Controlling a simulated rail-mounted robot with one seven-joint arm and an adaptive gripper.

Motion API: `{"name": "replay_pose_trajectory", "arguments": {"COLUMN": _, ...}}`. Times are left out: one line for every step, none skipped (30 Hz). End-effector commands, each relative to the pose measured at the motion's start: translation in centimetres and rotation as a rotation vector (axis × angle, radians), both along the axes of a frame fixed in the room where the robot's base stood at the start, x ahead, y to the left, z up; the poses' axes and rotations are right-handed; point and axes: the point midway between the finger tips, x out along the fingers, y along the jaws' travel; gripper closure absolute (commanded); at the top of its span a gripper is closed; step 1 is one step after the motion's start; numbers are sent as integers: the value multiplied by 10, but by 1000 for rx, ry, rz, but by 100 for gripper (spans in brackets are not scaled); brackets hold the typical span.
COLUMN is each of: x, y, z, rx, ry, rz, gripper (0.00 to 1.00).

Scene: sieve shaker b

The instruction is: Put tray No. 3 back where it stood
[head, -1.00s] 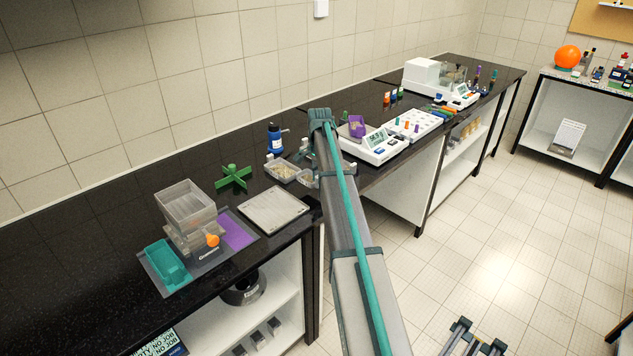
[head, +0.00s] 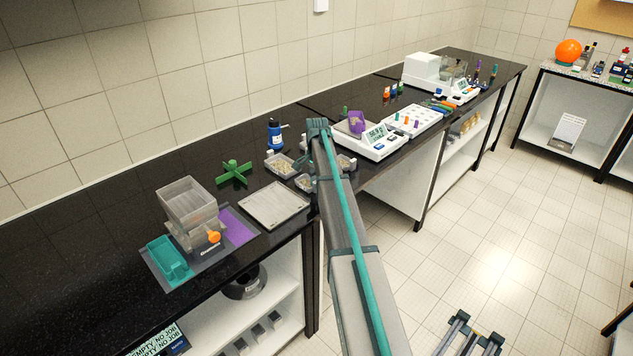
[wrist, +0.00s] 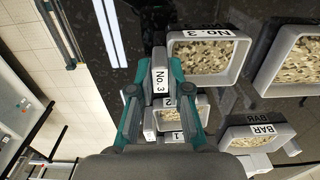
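Tray No. 3 (wrist: 242,66) is a light grey tray of pale pieces, at the upper middle of the wrist view. Its upright No. 3 tag (wrist: 160,84) stands between the fingertips of my gripper (wrist: 160,72). The teal and grey fingers are closed on that tag, with the tray to their right. The tray looks level.
Trays marked 2 (wrist: 196,124) and 1 (wrist: 246,139) sit close below in the wrist view, with a BAR tray (wrist: 283,139) and another filled tray (wrist: 306,90) at right. A blue bottle (head: 274,136), green cross (head: 234,173) and flat pale plate (head: 274,205) stand nearby.

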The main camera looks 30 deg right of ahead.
Motion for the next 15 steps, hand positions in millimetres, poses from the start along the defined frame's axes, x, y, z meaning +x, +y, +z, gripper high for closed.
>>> {"name": "replay_pose_trajectory", "arguments": {"x": 0, "y": 0, "z": 0, "rx": 0, "ry": 0, "rz": 0, "gripper": 71}}
{"name": "replay_pose_trajectory", "arguments": {"x": 0, "y": 0, "z": 0, "rx": 0, "ry": 0, "rz": 0, "gripper": 66}}
{"name": "replay_pose_trajectory", "arguments": {"x": 0, "y": 0, "z": 0, "rx": 0, "ry": 0, "rz": 0, "gripper": 60}}
{"name": "replay_pose_trajectory", "arguments": {"x": 0, "y": 0, "z": 0, "rx": 0, "ry": 0, "rz": 0, "gripper": 59}}
{"name": "replay_pose_trajectory", "arguments": {"x": 0, "y": 0, "z": 0, "rx": 0, "ry": 0, "rz": 0, "gripper": 59}}
{"name": "replay_pose_trajectory", "arguments": {"x": 0, "y": 0, "z": 0, "rx": 0, "ry": 0, "rz": 0, "gripper": 59}}
{"name": "replay_pose_trajectory", "arguments": {"x": 0, "y": 0, "z": 0, "rx": 0, "ry": 0, "rz": 0, "gripper": 59}}
{"name": "replay_pose_trajectory", "arguments": {"x": 0, "y": 0, "z": 0, "rx": 0, "ry": 0, "rz": 0, "gripper": 59}}
{"name": "replay_pose_trajectory", "arguments": {"x": 0, "y": 0, "z": 0, "rx": 0, "ry": 0, "rz": 0, "gripper": 59}}
{"name": "replay_pose_trajectory", "arguments": {"x": 0, "y": 0, "z": 0, "rx": 0, "ry": 0, "rz": 0, "gripper": 59}}
{"name": "replay_pose_trajectory", "arguments": {"x": 0, "y": 0, "z": 0, "rx": 0, "ry": 0, "rz": 0, "gripper": 59}}
{"name": "replay_pose_trajectory", "arguments": {"x": 0, "y": 0, "z": 1, "rx": 0, "ry": 0, "rz": 0, "gripper": 59}}
{"name": "replay_pose_trajectory", "arguments": {"x": 0, "y": 0, "z": 2, "rx": 0, "ry": 0, "rz": 0, "gripper": 59}}
{"name": "replay_pose_trajectory", "arguments": {"x": 0, "y": 0, "z": 3, "rx": 0, "ry": 0, "rz": 0, "gripper": 59}}
{"name": "replay_pose_trajectory", "arguments": {"x": 0, "y": 0, "z": 5, "rx": 0, "ry": 0, "rz": 0, "gripper": 59}}
